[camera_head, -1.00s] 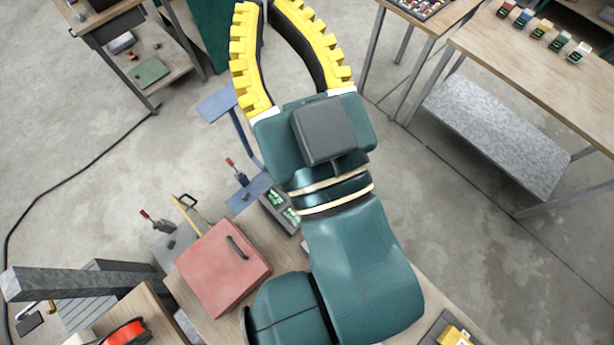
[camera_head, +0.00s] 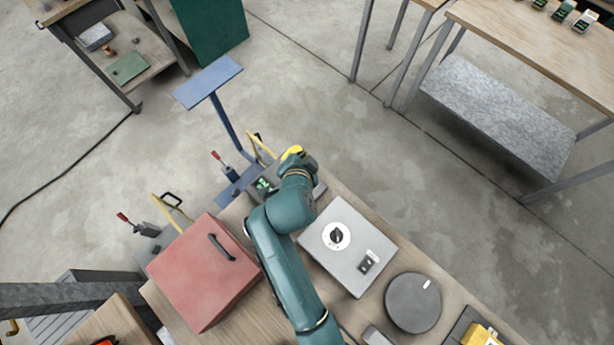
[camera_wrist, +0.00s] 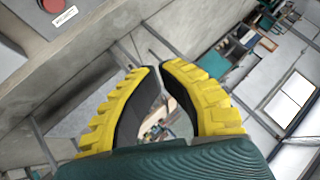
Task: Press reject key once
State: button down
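A dark grey device with small green displays (camera_head: 264,184) sits at the far end of the workbench, partly hidden by my arm. No key marked reject can be read on it in the head view. My gripper (camera_head: 293,152) is over the far side of this device, seen mostly from behind; only a bit of yellow finger shows. In the wrist view my gripper's (camera_wrist: 158,68) yellow ridged fingers lean together, tips almost meeting, with nothing between them. A grey panel (camera_wrist: 28,42) with a red round button (camera_wrist: 53,5) and an unreadable white label is at upper left there.
A red box with a handle (camera_head: 203,268) stands left of my arm. Right of it are a grey box with a dial (camera_head: 345,250) and a dark round disc (camera_head: 413,302). A blue stand (camera_head: 208,82) and yellow-handled clamps are beyond the bench. Open floor lies beyond.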

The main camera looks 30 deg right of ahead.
jog(key=shift+m+g+h, duration=0.3)
jog(key=shift+m+g, duration=0.3)
jog(key=f, duration=0.1)
jog(key=s+f, duration=0.1)
jog(key=f, duration=0.3)
jog(key=shift+s+d+f, duration=0.1)
jog(key=shift+s+d, duration=0.2)
jog(key=shift+s, duration=0.05)
jog(key=shift+f+b, duration=0.1)
jog(key=shift+b, duration=0.2)
notch_tip(320, 180, down, 9)
jog(key=b, duration=0.7)
jog(key=shift+r, duration=0.2)
jog(key=shift+f, duration=0.1)
jog(key=shift+f+b, duration=0.3)
jog(key=shift+b, duration=0.05)
jog(key=shift+f+b, duration=0.4)
jog(key=shift+f, duration=0.1)
dwell(0.3)
jog(key=shift+r+p, duration=0.7)
jog(key=shift+r, duration=0.2)
